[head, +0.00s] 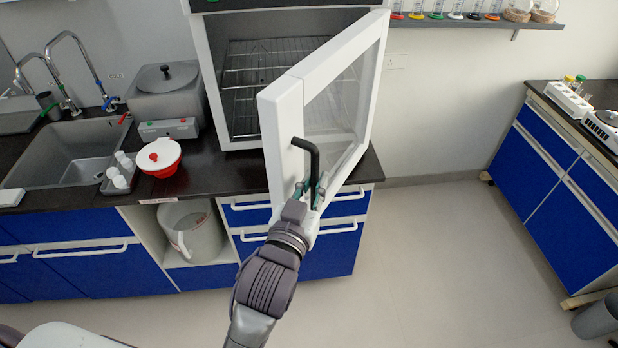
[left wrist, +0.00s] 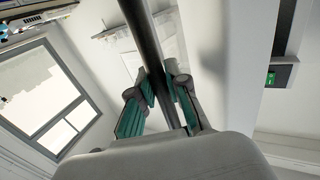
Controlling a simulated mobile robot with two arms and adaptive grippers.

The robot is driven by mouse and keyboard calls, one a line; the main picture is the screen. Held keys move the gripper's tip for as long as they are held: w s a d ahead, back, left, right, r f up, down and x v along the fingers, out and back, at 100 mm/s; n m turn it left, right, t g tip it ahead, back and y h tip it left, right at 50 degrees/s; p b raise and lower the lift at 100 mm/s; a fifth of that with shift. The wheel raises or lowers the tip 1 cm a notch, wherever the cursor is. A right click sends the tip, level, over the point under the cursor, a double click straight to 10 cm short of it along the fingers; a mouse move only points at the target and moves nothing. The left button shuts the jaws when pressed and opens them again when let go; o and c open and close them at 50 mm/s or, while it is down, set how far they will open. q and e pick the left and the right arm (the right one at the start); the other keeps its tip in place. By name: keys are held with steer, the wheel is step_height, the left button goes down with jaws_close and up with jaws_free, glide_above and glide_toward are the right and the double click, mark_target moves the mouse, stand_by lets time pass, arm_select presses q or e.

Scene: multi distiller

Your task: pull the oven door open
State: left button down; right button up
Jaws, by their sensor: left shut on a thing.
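The oven (head: 212,75) is a white cabinet on the dark counter, with wire racks (head: 275,62) inside. Its white-framed glass door (head: 283,105) stands wide open, swung out toward me and hinged on the right. A black bar handle (head: 314,160) is on the door's front face. My left gripper (head: 313,192) is shut on the lower part of the handle. In the left wrist view, the green-padded fingers (left wrist: 162,108) close on both sides of the dark handle bar (left wrist: 150,45). My right gripper is not in view.
A sink (head: 75,152), a grey lidded bath (head: 165,95) and a red-and-white pot (head: 159,157) are left of the oven. A large jug (head: 190,232) stands in the open shelf below. The floor (head: 430,250) right of the door is clear, up to a blue cabinet (head: 555,185).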

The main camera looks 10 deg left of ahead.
arm_select(q)
steer(key=c, duration=1.1)
jaws_free()
steer(key=shift+c, duration=0.2)
steer(key=s, duration=0.7)
steer(key=shift+s+a, duration=0.2)
steer(key=shift+a, duration=0.2)
steer(key=shift+c, duration=0.3)
